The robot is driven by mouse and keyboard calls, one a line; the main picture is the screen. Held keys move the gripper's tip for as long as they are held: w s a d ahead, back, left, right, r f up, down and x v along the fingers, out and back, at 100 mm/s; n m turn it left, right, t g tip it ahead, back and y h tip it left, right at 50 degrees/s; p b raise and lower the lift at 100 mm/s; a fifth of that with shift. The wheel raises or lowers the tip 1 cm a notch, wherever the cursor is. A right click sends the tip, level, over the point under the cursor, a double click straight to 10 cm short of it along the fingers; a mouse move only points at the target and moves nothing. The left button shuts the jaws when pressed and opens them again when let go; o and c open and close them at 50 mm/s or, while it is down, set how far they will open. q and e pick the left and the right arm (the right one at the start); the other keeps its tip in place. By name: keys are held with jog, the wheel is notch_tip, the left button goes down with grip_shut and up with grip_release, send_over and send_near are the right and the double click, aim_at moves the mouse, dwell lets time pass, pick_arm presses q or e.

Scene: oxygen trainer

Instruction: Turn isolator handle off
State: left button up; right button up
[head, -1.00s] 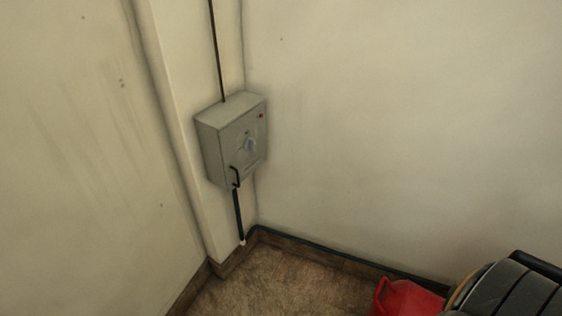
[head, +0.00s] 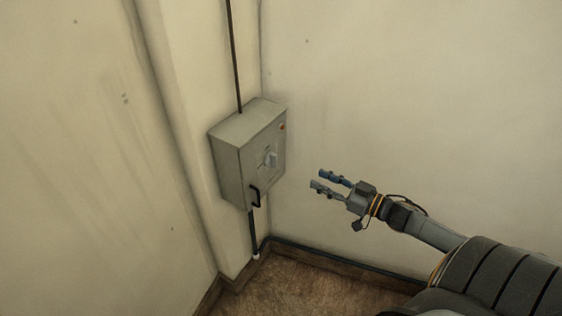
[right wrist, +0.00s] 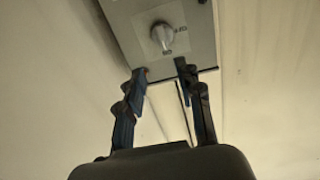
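The grey isolator box (head: 233,170) is fixed to the wall in the corner. Its light grey handle (head: 271,160) sits on the front face, and a black loop (head: 255,196) shows at its lower edge. My right gripper (head: 322,180) is open and empty, to the right of the box and apart from it, its fingers toward the front face. In the right wrist view, the handle (right wrist: 165,36) lies beyond the spread fingertips (right wrist: 160,72), on a pale plate with small marks too blurred to read. My left gripper is not in view.
The brown floor (head: 300,288) meets a skirting with a dark pipe. The space between my right gripper and the box is clear.

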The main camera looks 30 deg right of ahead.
aim_at(277, 159)
jog(key=x, duration=0.9)
jog(key=r+x, duration=0.1)
jog(key=x, duration=0.4)
jog(key=shift+a, duration=0.3)
jog(key=shift+s, duration=0.1)
grip_shut()
